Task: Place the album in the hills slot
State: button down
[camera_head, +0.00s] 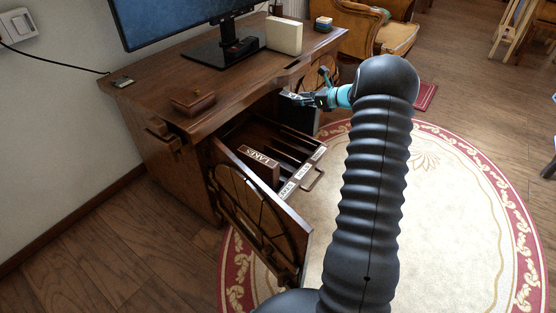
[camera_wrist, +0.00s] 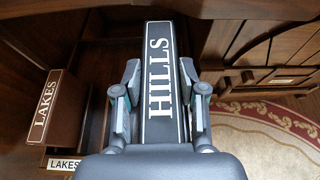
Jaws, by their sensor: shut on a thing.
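The album (camera_wrist: 159,85) has a dark spine with "HILLS" in white letters. In the wrist view it stands between the two fingers of my gripper (camera_wrist: 160,95), which is shut on it.
The rack is inside the wooden desk (camera_head: 223,92), beside an open carved door (camera_head: 258,219). A monitor (camera_head: 180,20), a cream box (camera_head: 284,36) and a small wooden box (camera_head: 193,102) are on top. A round rug (camera_head: 450,220) lies in front.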

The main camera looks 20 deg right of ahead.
jog(key=s+a+f, duration=0.5)
jog(key=a+f, duration=0.5)
jog(key=f, duration=0.1)
jog(key=shift+b, duration=0.3)
jog(key=shift+a+f, duration=0.15)
jog(key=shift+f, duration=0.05)
jog(key=c, duration=0.7)
grip_release()
jog(key=shift+s, duration=0.1)
jog(key=shift+o, duration=0.2)
jog(key=shift+r, duration=0.1)
